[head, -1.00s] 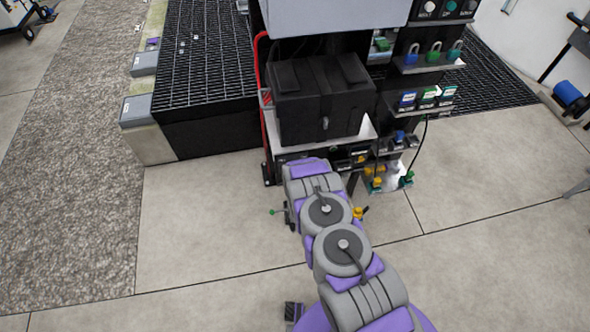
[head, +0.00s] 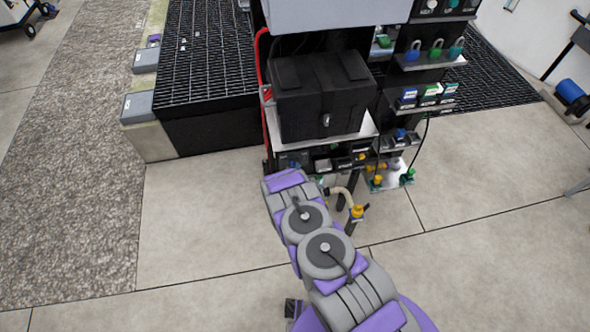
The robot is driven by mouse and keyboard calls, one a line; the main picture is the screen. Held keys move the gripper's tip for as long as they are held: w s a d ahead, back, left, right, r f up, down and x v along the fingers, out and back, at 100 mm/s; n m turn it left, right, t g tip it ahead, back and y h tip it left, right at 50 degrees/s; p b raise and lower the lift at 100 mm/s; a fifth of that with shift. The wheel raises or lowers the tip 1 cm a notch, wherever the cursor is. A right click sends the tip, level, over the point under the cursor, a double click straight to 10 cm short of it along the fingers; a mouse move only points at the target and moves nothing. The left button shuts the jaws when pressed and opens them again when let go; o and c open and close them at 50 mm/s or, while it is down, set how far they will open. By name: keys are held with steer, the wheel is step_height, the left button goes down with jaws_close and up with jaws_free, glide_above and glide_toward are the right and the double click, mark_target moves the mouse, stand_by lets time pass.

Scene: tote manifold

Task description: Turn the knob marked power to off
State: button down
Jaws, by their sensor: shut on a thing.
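A row of round knobs with small labels sits on a dark panel at the top right of the stand. A white knob (head: 432,5) and a green knob (head: 453,4) show at the frame's top edge. The labels are too small to read, so I cannot tell whether one is marked power. My purple and grey arm reaches from the bottom right to the low front of the stand. My gripper is not visible; the arm's far end hides that area, including any thing held there.
A black case (head: 318,95) sits on a white shelf. Padlocks (head: 436,49) and small boxes (head: 430,92) fill shelves at right. A pale curved hose (head: 344,192) and a yellow-topped fitting (head: 357,212) stand beside my arm. Floor at left is clear.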

steer(key=shift+s+a+f, duration=0.1)
steer(key=shift+a, duration=0.1)
steer(key=c, duration=1.1)
jaws_free()
steer(key=p+v, duration=0.1)
steer(key=v, duration=1.6)
steer(key=shift+p, duration=0.35)
